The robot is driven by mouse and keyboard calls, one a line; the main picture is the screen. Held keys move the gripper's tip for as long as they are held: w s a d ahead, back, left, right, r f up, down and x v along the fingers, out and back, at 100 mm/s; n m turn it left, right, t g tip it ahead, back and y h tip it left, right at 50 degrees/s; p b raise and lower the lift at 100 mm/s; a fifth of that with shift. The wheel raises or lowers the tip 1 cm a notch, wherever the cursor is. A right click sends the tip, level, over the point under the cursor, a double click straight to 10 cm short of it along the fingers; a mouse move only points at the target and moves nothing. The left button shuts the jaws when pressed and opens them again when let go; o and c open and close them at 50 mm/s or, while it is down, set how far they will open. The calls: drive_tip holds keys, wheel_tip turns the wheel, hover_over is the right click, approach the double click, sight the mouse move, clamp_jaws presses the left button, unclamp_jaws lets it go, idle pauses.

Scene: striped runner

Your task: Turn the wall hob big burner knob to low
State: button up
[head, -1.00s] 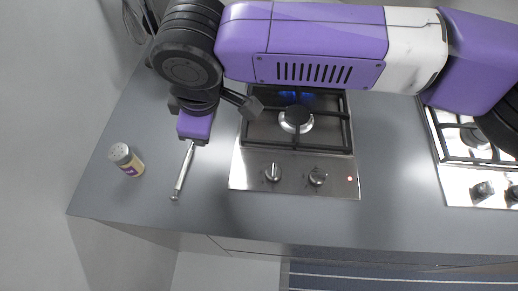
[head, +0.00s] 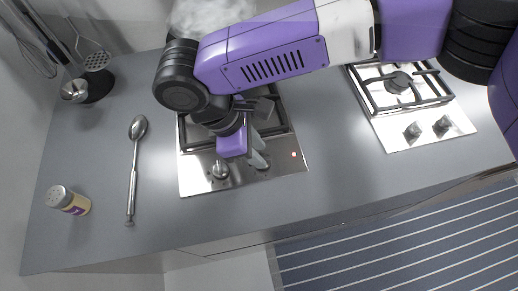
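The left hob (head: 196,183), the one nearer the grey side wall, has a steel front panel with two knobs. Its left knob (head: 220,170) is in plain view in the head view. The right knob is mostly hidden behind my gripper (head: 260,158), whose grey fingers reach down over that spot. I cannot tell whether the fingers touch the knob or how far apart they are. A red light (head: 294,154) glows right of the knobs. My arm covers most of the burners, so no flame shows.
A second hob (head: 400,140) with two knobs stands to the right. A steel spoon (head: 132,185) and a shaker (head: 68,200) lie left of the left hob. Utensils (head: 97,60) stand at the back left. The counter between the hobs is clear.

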drive_tip(key=shift+d+f, duration=0.25)
drive_tip(key=shift+f, duration=0.35)
